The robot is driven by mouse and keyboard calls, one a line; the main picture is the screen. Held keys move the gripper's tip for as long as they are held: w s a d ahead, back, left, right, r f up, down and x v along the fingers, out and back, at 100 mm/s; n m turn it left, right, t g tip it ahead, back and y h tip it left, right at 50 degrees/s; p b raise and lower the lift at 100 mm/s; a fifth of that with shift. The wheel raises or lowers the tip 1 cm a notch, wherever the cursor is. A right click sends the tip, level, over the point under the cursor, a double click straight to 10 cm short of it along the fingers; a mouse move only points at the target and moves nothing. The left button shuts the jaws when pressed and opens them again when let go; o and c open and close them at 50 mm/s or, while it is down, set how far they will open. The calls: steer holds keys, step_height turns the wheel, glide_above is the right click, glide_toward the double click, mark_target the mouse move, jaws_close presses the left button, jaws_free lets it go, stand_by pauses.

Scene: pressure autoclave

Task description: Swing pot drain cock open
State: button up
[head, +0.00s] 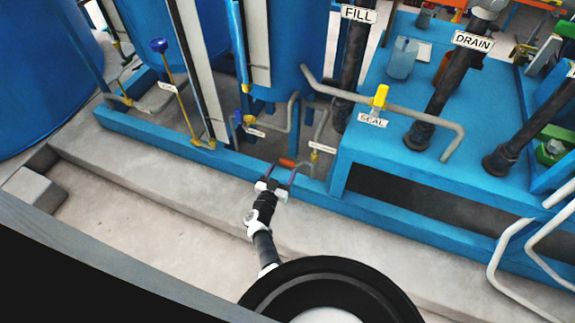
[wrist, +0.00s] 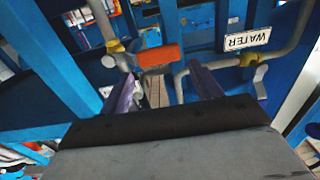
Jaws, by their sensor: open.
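An orange lever (head: 288,163) shows just beyond my gripper (head: 279,177) in the head view, low down by the blue frame. I take it for the handle of the pot drain cock, though I can read no label naming it. In the wrist view the orange lever (wrist: 159,56) lies sideways, its left end by a yellow fitting (wrist: 115,46) on a grey pipe. My gripper (wrist: 160,74) is open there, its two purple fingers on either side of the lever's line. The lever appears ahead of the fingertips; I cannot tell whether they touch it.
A grey pipe with a white WATER label (wrist: 247,40) and a grey handle (wrist: 259,80) is close on the right. The blue frame rail (head: 225,160) runs below the pipes. A blue upright (wrist: 50,55) stands left. The concrete step (head: 150,185) in front is clear.

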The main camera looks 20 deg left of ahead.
steer(key=shift+w+b, duration=1.15)
steer(key=shift+w, duration=1.5)
steer(key=c, duration=1.1)
